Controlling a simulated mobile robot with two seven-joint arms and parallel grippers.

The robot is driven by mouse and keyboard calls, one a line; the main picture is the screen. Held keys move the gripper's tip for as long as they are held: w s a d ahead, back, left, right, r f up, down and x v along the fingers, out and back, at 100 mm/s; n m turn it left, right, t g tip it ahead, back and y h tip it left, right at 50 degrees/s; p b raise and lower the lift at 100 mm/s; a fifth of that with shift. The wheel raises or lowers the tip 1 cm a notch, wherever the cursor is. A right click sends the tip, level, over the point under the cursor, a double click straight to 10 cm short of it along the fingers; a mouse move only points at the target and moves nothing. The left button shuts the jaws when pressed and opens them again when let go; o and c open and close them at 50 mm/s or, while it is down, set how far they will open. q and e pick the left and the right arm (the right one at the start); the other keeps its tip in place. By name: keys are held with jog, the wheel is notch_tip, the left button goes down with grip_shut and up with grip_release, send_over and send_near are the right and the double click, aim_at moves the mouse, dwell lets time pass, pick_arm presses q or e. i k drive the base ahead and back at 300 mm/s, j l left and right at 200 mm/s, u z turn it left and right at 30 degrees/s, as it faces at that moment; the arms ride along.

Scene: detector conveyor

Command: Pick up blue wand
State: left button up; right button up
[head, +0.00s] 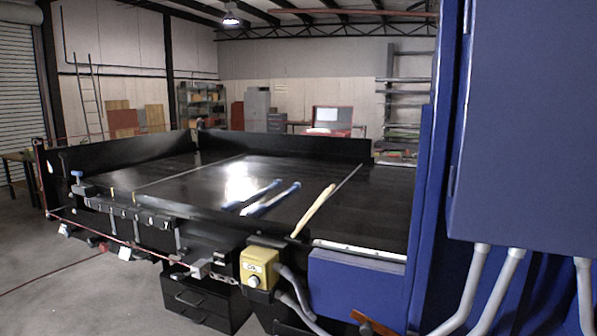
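Two long, thin blue wands lie side by side on the black conveyor bed, slanting from lower left to upper right. The left blue wand (253,195) is next to a bright glare spot on the bed. The right blue wand (272,199) looks blue with pale stretches. A tan wooden stick (314,211) lies to their right, with its near end at the conveyor's front edge. Neither of my grippers shows in the head view.
The black conveyor bed (190,190) has raised walls at the back and left. A yellow control box (259,268) is mounted at its front edge. A tall blue cabinet (525,120) with grey conduits blocks the right side. Grey floor lies open at lower left.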

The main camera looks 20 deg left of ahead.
aim_at(260, 209)
jog(key=j+z, duration=0.15)
jog(key=z, duration=0.25)
jog(key=j+z, duration=0.1)
jog(key=z, duration=0.25)
jog(key=j+z, duration=0.15)
jog(key=z, duration=0.25)
jog(key=k+j+z, duration=0.2)
jog(key=j, duration=0.15)
jog(key=j+z, duration=0.25)
jog(key=k+j+z, duration=0.2)
jog(key=j, duration=0.15)
jog(key=k+j+z, duration=0.15)
jog(key=k+j, duration=0.15)
jog(key=j, duration=0.15)
jog(key=k+j+z, duration=0.3)
jog(key=k+j, duration=0.75)
jog(key=j, duration=0.15)
